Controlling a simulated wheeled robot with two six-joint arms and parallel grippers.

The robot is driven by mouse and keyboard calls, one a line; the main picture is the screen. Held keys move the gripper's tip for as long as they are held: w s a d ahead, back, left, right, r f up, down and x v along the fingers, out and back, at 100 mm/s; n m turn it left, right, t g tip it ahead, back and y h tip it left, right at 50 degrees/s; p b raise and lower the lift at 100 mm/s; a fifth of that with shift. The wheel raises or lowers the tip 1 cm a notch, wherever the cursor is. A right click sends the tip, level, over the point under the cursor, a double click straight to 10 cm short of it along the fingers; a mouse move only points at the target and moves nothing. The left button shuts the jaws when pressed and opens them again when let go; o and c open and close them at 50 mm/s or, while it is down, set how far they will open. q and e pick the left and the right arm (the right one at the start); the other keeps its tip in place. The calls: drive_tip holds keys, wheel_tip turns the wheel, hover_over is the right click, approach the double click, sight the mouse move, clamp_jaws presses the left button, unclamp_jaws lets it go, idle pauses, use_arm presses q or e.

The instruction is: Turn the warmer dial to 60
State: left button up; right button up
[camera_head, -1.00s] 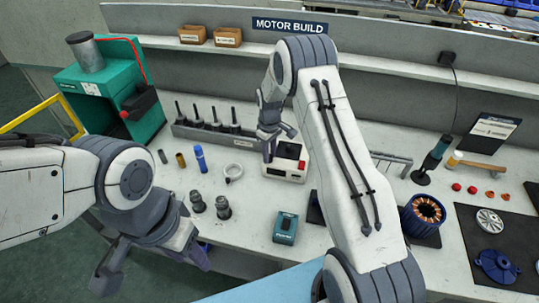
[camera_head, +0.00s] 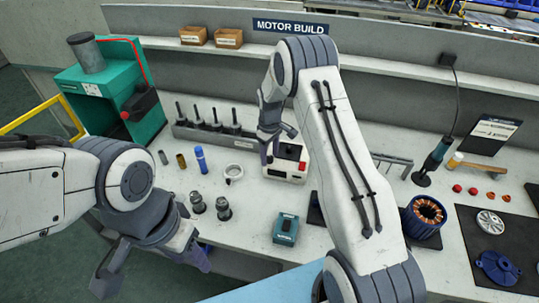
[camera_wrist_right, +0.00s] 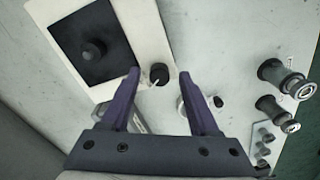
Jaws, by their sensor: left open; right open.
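The warmer (camera_head: 291,170) is a small white box with a dark top plate and a red part, on the bench in the head view. In the right wrist view its white body (camera_wrist_right: 143,22) carries a black plate with a round black knob. The small black dial (camera_wrist_right: 160,73) with a white pointer sits near the body's edge. My right gripper (camera_wrist_right: 159,76) is open, its purple fingertips on either side of the dial; I cannot tell whether they touch it. In the head view my right gripper (camera_head: 268,152) hides the dial. My left gripper (camera_head: 155,274) is open and empty, low at the left.
A white ring (camera_head: 233,173), a blue cylinder (camera_head: 201,159) and two dark metal fittings (camera_head: 210,206) stand left of the warmer. A teal box (camera_head: 286,229) lies in front. A rack of dark pegs (camera_head: 215,128) stands behind, and a green press (camera_head: 118,92) at the back left.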

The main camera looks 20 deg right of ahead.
sight(269, 158)
wheel_tip(269, 158, up, 10)
drive_tip(key=b, duration=0.2)
drive_tip(key=shift+r, duration=0.15)
idle(0.4)
drive_tip(key=s+a+r, duration=0.4)
drive_tip(key=s+a, duration=0.3)
drive_tip(key=a, duration=0.1)
drive_tip(key=s+a+r, duration=0.4)
drive_tip(key=s+a, duration=0.3)
drive_tip(key=s+a+n+y, duration=0.1)
drive_tip(key=s+a, duration=0.1)
drive_tip(key=s, duration=2)
drive_tip(key=shift+s+a+r, duration=0.2)
drive_tip(key=shift+s+a, duration=0.05)
drive_tip(key=shift+s, duration=0.05)
